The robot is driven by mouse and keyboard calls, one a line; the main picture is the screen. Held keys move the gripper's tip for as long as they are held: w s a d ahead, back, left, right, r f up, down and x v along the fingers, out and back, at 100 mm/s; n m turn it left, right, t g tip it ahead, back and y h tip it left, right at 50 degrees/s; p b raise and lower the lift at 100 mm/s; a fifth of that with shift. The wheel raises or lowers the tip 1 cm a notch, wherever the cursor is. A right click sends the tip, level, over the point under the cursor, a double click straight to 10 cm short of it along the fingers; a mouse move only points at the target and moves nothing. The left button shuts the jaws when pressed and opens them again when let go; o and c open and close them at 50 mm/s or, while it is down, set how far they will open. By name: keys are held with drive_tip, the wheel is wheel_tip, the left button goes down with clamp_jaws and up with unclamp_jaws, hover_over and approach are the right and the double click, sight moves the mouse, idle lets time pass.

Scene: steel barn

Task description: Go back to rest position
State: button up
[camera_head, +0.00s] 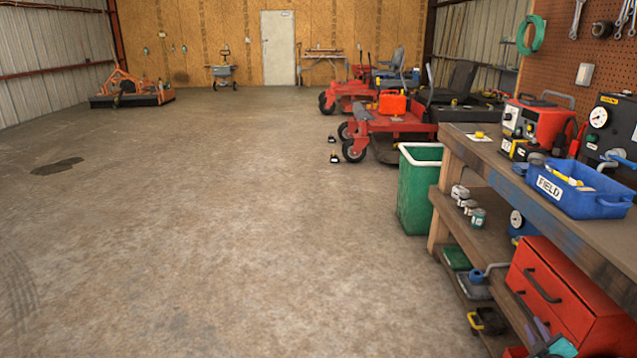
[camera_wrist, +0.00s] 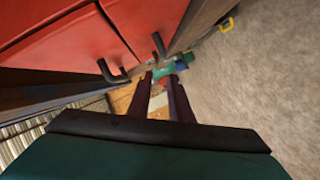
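My gripper (camera_wrist: 161,77) shows in the wrist view with its two dark fingers apart. Nothing is clearly held between them, though small green and blue things show beyond the tips. The gripper is close to a red toolbox (camera_wrist: 75,35) with black handles, which fills the upper left of that view. I cannot tell if it touches the toolbox. In the head view the red toolbox (camera_head: 566,292) sits on the lower shelf at the right. Teal and purple parts at the bottom right edge there look like part of my gripper, mostly cut off by the frame.
A workbench (camera_head: 500,165) with a blue FIELD bin (camera_head: 578,192) runs along the right. A green bin (camera_head: 417,190) stands at its far end. Red mowers (camera_head: 385,125) are parked beyond. The concrete floor (camera_head: 220,220) at left and middle is clear.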

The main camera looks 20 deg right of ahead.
drive_tip(key=w+a+n+t+y+p, duration=0.2)
drive_tip(key=w+a+n+y+p, duration=0.3)
drive_tip(key=w+a, duration=1.75)
drive_tip(key=w+a+f+m+g+y+p, duration=0.1)
drive_tip(key=w+a+f+m+p, duration=0.15)
drive_tip(key=a, duration=0.85)
drive_tip(key=w+a+f+m+g+y+p, duration=0.1)
drive_tip(key=w+a+f+p, duration=0.25)
drive_tip(key=a, duration=0.75)
drive_tip(key=s+a+f+m+g+p, duration=0.3)
drive_tip(key=s+a+f+g+p, duration=0.2)
drive_tip(key=s+a+f+g, duration=0.55)
drive_tip(key=s+a+m+g+y, duration=0.1)
drive_tip(key=s+a+g, duration=0.2)
drive_tip(key=s, duration=1)
drive_tip(key=s+a+m+g+y, duration=0.1)
drive_tip(key=s+a+g, duration=0.3)
drive_tip(key=s, duration=0.9)
drive_tip(key=a, duration=0.3)
drive_tip(key=shift+s+a+r+m, duration=0.15)
drive_tip(key=shift+s+a+m, duration=0.15)
drive_tip(key=shift+m, duration=0.05)
